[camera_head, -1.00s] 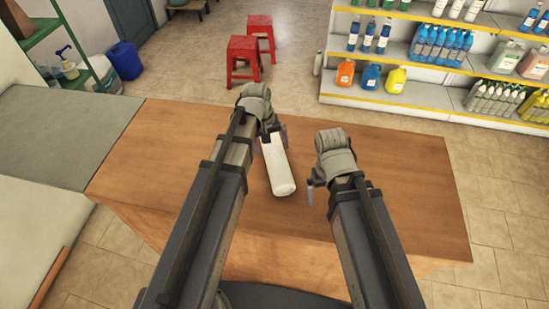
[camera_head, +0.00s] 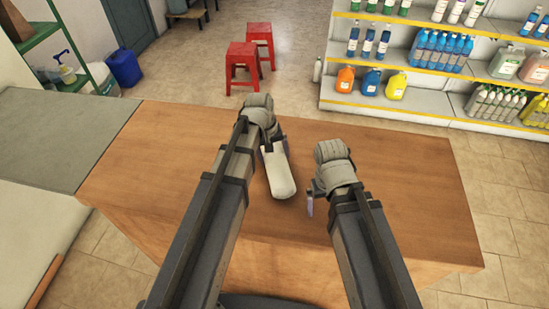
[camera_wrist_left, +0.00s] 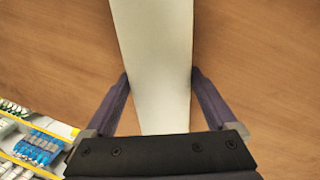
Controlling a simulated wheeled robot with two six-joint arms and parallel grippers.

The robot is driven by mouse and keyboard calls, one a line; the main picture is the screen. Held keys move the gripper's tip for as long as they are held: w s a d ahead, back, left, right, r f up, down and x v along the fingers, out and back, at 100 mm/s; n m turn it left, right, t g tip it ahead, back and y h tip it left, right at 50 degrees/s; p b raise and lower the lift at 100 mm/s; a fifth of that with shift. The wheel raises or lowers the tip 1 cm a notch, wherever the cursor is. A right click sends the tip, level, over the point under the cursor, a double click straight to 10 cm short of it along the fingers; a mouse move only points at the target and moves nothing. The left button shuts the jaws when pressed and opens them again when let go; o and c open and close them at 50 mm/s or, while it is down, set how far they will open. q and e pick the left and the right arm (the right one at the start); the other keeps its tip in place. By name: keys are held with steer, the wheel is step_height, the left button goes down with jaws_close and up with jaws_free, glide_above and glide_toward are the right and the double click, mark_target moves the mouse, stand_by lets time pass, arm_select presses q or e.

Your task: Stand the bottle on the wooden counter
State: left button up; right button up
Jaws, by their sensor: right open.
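The white bottle (camera_head: 279,174) is at the middle of the wooden counter (camera_head: 400,225), slanting with one end toward me. I cannot tell whether it touches the counter. My left gripper (camera_head: 268,147) is at its far end and partly hides it. In the left wrist view the bottle (camera_wrist_left: 152,40) runs between the fingers of the left gripper (camera_wrist_left: 160,80), which press against both its sides. My right gripper (camera_head: 312,197) is open and empty, a little to the right of the bottle's near end.
A grey counter (camera_head: 60,140) adjoins on the left. Red stools (camera_head: 243,65) stand on the floor behind. Shelves (camera_head: 420,105) of detergent bottles are at the back right. The right part of the wooden counter is clear.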

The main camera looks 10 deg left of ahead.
arm_select(q)
jaws_close()
stand_by(0.5)
steer(key=shift+r, duration=0.1)
arm_select(e)
steer(key=shift+r, duration=0.1)
